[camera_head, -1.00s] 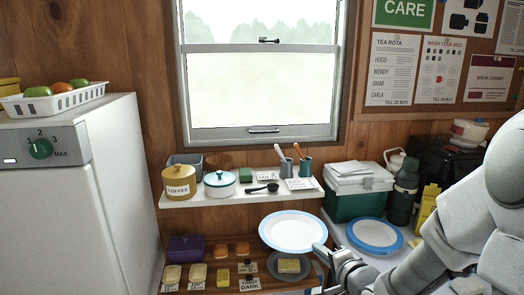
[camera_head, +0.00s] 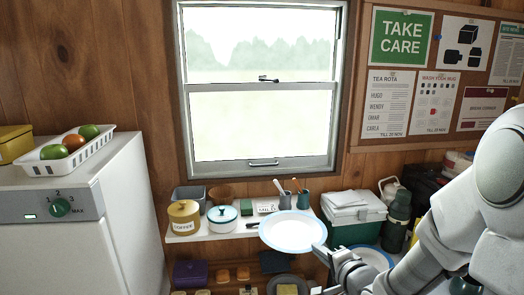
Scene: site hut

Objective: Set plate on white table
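A white plate with a pale blue rim (camera_head: 291,231) is held by my gripper (camera_head: 325,251) at the plate's right front edge. The gripper looks shut on the rim, and the plate hangs in the air in front of the white shelf. A white surface at the lower right, perhaps the white table, is mostly hidden by my arm. A second plate with a blue rim (camera_head: 374,257) lies there, partly hidden behind my gripper and arm.
The white shelf (camera_head: 190,238) holds a coffee canister (camera_head: 184,217), a lidded pot (camera_head: 222,217) and cups. A green cool box (camera_head: 353,215) and a dark flask (camera_head: 397,222) stand at the right. A white fridge (camera_head: 105,225) with a fruit basket (camera_head: 72,153) stands at the left.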

